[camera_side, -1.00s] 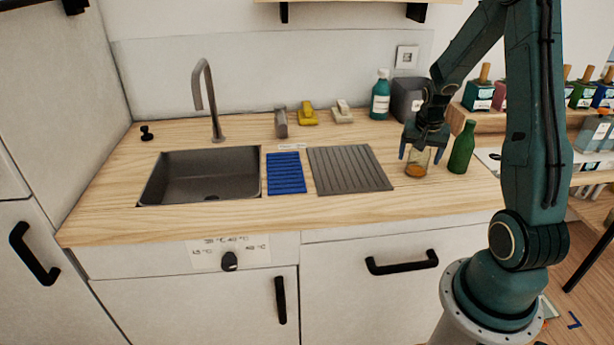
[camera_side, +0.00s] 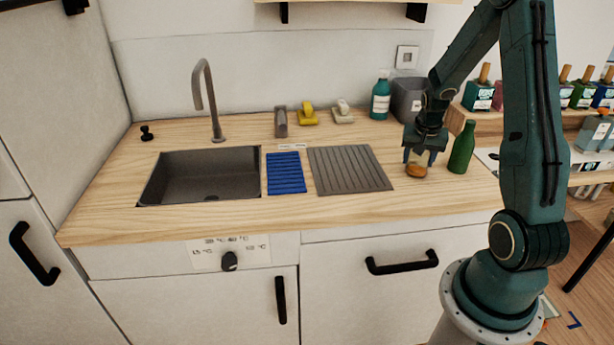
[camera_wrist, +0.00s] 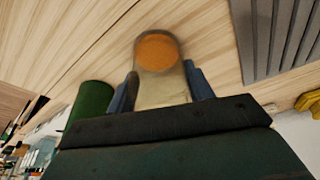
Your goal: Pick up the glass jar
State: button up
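The glass jar (camera_side: 416,171) stands upright on the worktop, clear with orange contents at its bottom. My gripper (camera_side: 420,158) is directly above it, pointing down, with its blue fingers on either side of the upper jar. In the wrist view my gripper (camera_wrist: 163,85) has one finger along each side of the jar (camera_wrist: 157,55). Little or no gap shows between fingers and glass. I cannot tell whether they touch it. The jar's top is partly hidden by the gripper.
A green bottle (camera_side: 461,148) stands close to the right of the jar. A grey ribbed mat (camera_side: 348,169) lies to the left, then a blue mat (camera_side: 285,173) and the sink (camera_side: 200,177). A teal bottle (camera_side: 380,95) and grey container (camera_side: 406,97) stand behind. Worktop in front is clear.

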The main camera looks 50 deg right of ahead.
jog(key=shift+r, duration=0.2)
notch_tip(320, 180, up, 20)
jog(key=shift+f, duration=0.15)
dwell(0.7)
dwell(0.5)
